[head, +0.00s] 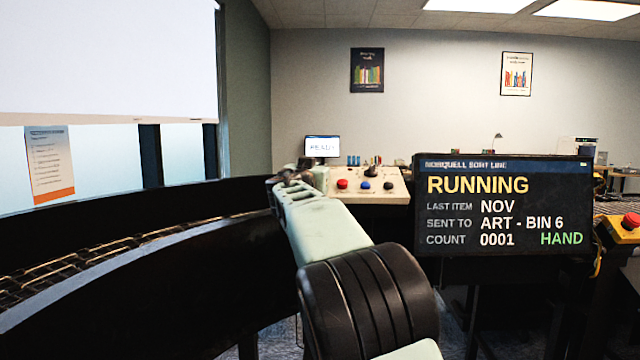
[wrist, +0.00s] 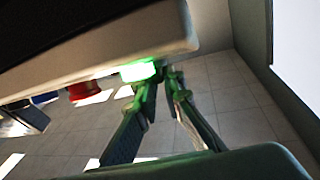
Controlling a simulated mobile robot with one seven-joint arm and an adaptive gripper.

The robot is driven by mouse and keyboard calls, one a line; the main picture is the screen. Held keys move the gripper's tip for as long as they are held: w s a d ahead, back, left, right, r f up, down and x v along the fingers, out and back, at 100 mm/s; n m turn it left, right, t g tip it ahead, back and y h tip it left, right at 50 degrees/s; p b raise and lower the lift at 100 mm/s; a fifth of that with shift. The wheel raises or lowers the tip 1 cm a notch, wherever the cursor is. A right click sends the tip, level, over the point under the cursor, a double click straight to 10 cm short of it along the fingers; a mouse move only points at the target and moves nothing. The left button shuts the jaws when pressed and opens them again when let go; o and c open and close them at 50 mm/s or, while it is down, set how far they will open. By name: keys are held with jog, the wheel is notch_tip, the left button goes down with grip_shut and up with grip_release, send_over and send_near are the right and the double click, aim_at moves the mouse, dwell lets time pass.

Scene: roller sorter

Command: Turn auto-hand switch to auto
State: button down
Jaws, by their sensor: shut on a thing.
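The beige control panel (head: 392,192) stands ahead, with a red button (head: 342,184), a blue button (head: 365,184) and a black control (head: 388,186) in a row. In the wrist view, a green-lit control (wrist: 138,71) sticks out of the panel beside the red button (wrist: 88,91). My gripper (wrist: 160,76) is shut on the green-lit control, its fingertips close together there. In the head view my gripper (head: 297,176) is at the panel's left end and hides that part. I cannot read which way the switch points. The sort-line screen (head: 503,205) reads RUNNING, with HAND in green.
A curved black-sided roller conveyor (head: 150,275) runs along the left. A small monitor (head: 322,147) showing READY stands behind the panel. A red emergency button (head: 630,220) on a yellow box is at the right edge. The big screen stands close to the panel's right.

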jog(key=shift+d+f+n+y+b, duration=0.1)
jog(key=shift+f+n+y+b, duration=0.35)
jog(key=shift+y+b, duration=0.35)
jog(key=n+y+b, duration=0.2)
jog(key=b, duration=0.1)
jog(key=shift+d, duration=0.1)
jog(key=n+y, duration=0.2)
jog(key=shift+w+d+r+y, duration=0.1)
jog(key=shift+r+y, duration=0.1)
jog(key=shift+y, duration=0.2)
jog(key=n+y+p, duration=0.2)
jog(key=p, duration=0.1)
jog(key=shift+r+g+y, duration=0.2)
jog(key=shift+g+y, duration=0.1)
jog(key=n+y+p, duration=0.1)
jog(key=n+p, duration=0.1)
jog(key=p, duration=0.1)
jog(key=shift+g, duration=0.4)
jog(key=shift+n+y+p, duration=0.35)
jog(key=shift+y+p, duration=0.25)
jog(key=shift+p, duration=0.65)
jog(key=shift+g+y+p, duration=0.3)
jog(key=shift+p, duration=0.15)
jog(key=shift+f+n+p, duration=0.3)
jog(key=shift+n+p, duration=0.3)
jog(key=shift+p, duration=0.15)
